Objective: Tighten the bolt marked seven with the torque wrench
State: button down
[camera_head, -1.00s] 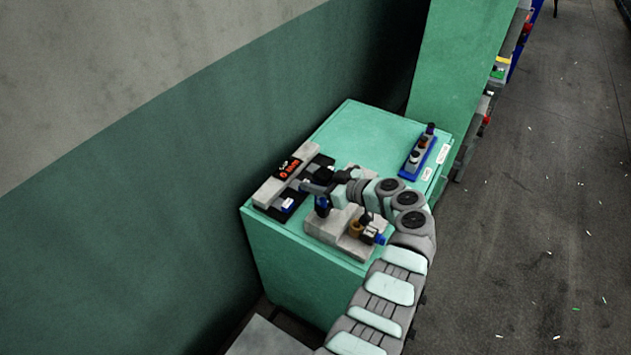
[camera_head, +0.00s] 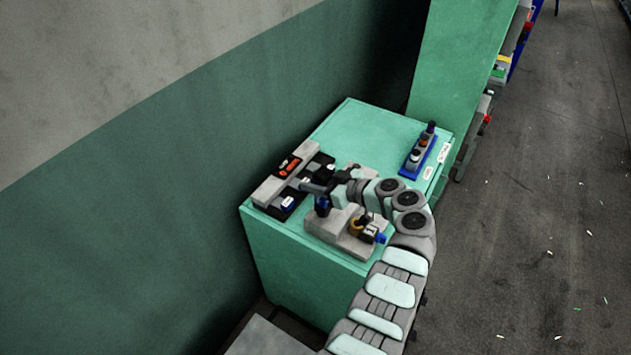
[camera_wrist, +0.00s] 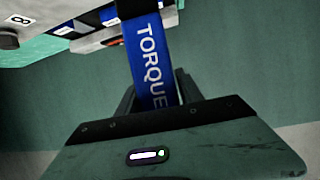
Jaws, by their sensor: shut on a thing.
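In the wrist view a blue torque wrench (camera_wrist: 150,60) with white lettering "TORQUE" stands between the fingers of my gripper (camera_wrist: 158,100), which is shut on its handle. The wrench's far end leaves the top of the picture. A grey plate marked "8" (camera_wrist: 15,22) shows at the wrist view's upper left. I cannot see a bolt marked seven.
The green cabinet (camera_head: 375,135) carries a black tray with a red item (camera_head: 289,167), a grey stepped block (camera_head: 325,230) with a brass-coloured part, and a blue rack (camera_head: 417,155) with several knobs. A wall stands close on the left. The cabinet's back is clear.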

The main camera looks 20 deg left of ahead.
jog(key=shift+w+f+b, duration=0.1)
jog(key=shift+f+b, duration=0.8)
jog(key=shift+b, duration=0.7)
dwell(1.7)
notch_tip(320, 180, up, 7)
jog(key=p, duration=0.1)
jog(key=shift+f, duration=0.2)
dwell(0.9)
dwell(1.3)
